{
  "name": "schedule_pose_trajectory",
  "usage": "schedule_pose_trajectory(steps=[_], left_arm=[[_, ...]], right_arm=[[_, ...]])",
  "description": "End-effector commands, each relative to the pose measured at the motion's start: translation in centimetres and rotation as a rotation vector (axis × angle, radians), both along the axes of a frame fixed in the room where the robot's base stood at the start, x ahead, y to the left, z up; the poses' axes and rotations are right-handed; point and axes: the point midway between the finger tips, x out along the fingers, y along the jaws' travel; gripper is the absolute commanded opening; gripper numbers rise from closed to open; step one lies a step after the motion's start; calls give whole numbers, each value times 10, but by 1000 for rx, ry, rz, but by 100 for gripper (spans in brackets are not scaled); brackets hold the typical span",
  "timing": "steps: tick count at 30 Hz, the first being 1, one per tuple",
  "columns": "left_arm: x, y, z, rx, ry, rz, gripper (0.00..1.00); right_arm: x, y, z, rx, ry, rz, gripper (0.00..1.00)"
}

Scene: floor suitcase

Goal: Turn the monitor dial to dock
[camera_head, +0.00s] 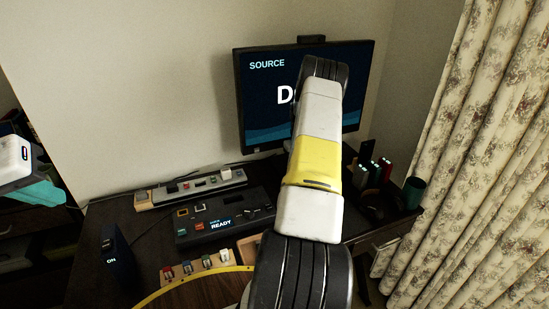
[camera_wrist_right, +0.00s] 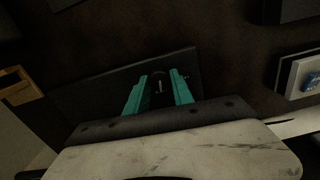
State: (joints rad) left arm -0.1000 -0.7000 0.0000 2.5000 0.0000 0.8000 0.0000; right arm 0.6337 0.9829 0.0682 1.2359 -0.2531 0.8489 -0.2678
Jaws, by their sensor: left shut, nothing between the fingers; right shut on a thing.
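The monitor (camera_head: 260,95) stands at the back of the desk. Its screen reads "SOURCE" and a large word starting with "D"; my right arm covers the rest. In the right wrist view, the teal fingers of my right gripper (camera_wrist_right: 158,90) are closed about a small dial (camera_wrist_right: 159,84) with a pale pointer mark, on a dark panel (camera_wrist_right: 100,90). The head view hides this gripper behind my arm. My left gripper (camera_head: 40,192), with teal fingers, is shut and empty at the left edge, away from the desk things.
A black console (camera_head: 215,225) reading "READY" lies on the desk, with a grey strip (camera_head: 195,187) behind it. A dark box marked "ON" (camera_head: 118,255) stands at left. Small coloured pieces (camera_head: 195,267) sit in front. A green cup (camera_head: 413,190) stands at right, beside the curtain (camera_head: 480,150).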

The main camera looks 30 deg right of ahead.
Motion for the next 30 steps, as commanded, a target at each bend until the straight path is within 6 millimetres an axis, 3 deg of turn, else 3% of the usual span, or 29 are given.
schedule_pose_trajectory(steps=[1, 2, 5, 17, 30], left_arm=[[0, 0, 0, 0, 0, 0, 0], [0, 0, 0, 0, 0, 0, 0], [0, 0, 0, 0, 0, 0, 0], [0, 0, 0, 0, 0, 0, 0], [0, 0, 0, 0, 0, 0, 0]], right_arm=[[1, -1, 1, -2, -4, -2, 0], [1, -1, 1, -2, -4, -2, 30], [1, 0, 1, -2, -4, -1, 50], [1, 0, 6, 0, -2, 0, 50], [1, 0, 72, -1, -3, 1, 50]])
